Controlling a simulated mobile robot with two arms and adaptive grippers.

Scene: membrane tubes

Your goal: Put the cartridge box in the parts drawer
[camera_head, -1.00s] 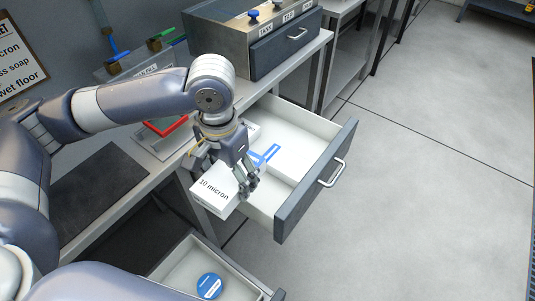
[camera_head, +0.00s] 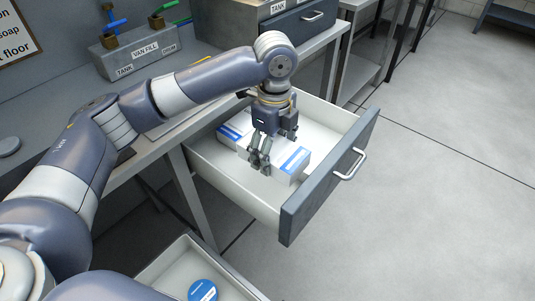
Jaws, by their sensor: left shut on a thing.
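The parts drawer (camera_head: 235,186) is pulled open below the bench, with a grey front and white inside. My left gripper (camera_head: 259,166) points down inside it, its fingers shut on a white cartridge box. The hand covers much of the held box, and its outline merges with the white boxes around it. A white box with a blue band (camera_head: 294,161) shows right of the fingers. Another blue-marked box part (camera_head: 234,131) shows left of the hand. I cannot tell whether the held box touches the drawer floor. My right gripper is not in view.
A second open drawer (camera_head: 165,262) below holds a round blue-topped item (camera_head: 203,291). The bench edge and leg stand left of the parts drawer. A valve block (camera_head: 140,52) and a grey cabinet (camera_head: 235,22) stand on the bench. Floor at right is clear.

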